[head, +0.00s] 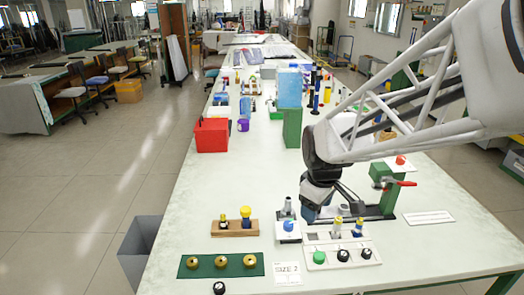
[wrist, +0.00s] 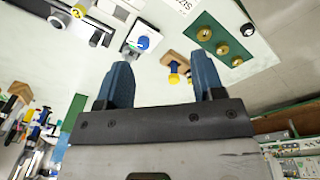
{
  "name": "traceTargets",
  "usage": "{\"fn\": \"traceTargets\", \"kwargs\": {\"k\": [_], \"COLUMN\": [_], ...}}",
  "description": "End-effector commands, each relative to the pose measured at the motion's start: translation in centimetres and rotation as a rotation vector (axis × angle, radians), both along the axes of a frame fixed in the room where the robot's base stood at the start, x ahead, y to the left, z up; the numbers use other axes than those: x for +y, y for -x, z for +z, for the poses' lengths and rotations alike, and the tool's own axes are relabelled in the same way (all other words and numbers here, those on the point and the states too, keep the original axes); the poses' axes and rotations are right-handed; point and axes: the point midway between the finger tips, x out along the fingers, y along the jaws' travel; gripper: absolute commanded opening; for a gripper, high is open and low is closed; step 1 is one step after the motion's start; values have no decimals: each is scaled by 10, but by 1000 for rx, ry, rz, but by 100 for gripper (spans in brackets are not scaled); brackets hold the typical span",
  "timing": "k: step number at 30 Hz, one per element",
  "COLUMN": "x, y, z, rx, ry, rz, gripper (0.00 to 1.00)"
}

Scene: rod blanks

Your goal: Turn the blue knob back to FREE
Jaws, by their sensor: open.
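The blue knob (head: 288,226) sits on a small white block (head: 288,238) near the front middle of the table. It also shows in the wrist view (wrist: 143,42), above and between my fingers. The knob's pointer and any FREE marking are too small to read. My gripper (wrist: 164,75) is open, with two blue fingers apart and nothing between them. In the head view my gripper (head: 315,208) hangs just right of the blue knob, above the table, and does not appear to touch it.
A white panel (head: 341,246) with a green knob, black knobs and yellow-topped rods stands to the right. A wooden block (head: 235,229) with two pegs and a green plate (head: 221,265) with brass pieces lie left. A size card (head: 288,273) lies in front.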

Motion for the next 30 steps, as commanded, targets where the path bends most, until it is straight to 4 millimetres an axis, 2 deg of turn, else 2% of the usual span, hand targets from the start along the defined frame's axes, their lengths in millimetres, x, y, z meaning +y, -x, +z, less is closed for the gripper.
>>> {"fn": "traceTargets", "kwargs": {"k": [6, 21, 30], "x": [7, 23, 32], "y": [-39, -118, -153], "z": [-24, -93, -133], "rx": [27, 81, 104], "ry": [16, 39, 44], "rz": [164, 547, 735], "gripper": [62, 62, 62]}}
